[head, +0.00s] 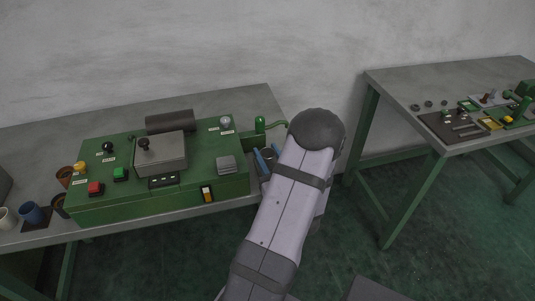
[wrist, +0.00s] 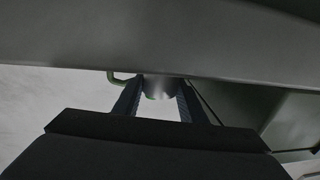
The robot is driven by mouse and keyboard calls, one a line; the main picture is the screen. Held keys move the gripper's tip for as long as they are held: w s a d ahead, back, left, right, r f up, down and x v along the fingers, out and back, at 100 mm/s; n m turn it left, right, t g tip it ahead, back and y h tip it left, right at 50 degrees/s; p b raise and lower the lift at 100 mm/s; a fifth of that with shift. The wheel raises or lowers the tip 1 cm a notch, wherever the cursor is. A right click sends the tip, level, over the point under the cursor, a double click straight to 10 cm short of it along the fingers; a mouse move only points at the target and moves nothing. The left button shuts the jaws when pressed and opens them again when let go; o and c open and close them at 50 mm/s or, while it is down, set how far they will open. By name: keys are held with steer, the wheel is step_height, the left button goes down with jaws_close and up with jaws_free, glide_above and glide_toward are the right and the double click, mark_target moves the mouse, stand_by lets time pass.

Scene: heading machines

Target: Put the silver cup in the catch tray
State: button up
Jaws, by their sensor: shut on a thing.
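My gripper (wrist: 158,84) shows in the wrist view with its two dark fingers on either side of a small silvery, rounded thing (wrist: 158,95). It looks like the silver cup, though only part of it shows and it is dim. My gripper is shut on it. A broad grey surface crosses the picture just above the fingertips; I cannot tell whether it touches the held thing. I cannot make out the catch tray for certain.
A green machine (head: 120,203) with buttons and a grey block (head: 160,157) stands on the left bench. Several cups, including a blue cup (head: 31,212), stand far left. A second table (head: 400,90) is at right.

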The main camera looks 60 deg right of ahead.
steer(key=shift+f, duration=0.15)
steer(key=o, duration=1.1)
steer(key=shift+r, duration=0.25)
steer(key=shift+s+a+f, duration=0.15)
steer(key=shift+s+a, duration=0.05)
steer(key=shift+s, duration=0.1)
steer(key=b+v, duration=0.2)
steer(key=v, duration=0.9)
steer(key=shift+s+a+b, duration=0.15)
steer(key=shift+b, duration=0.2)
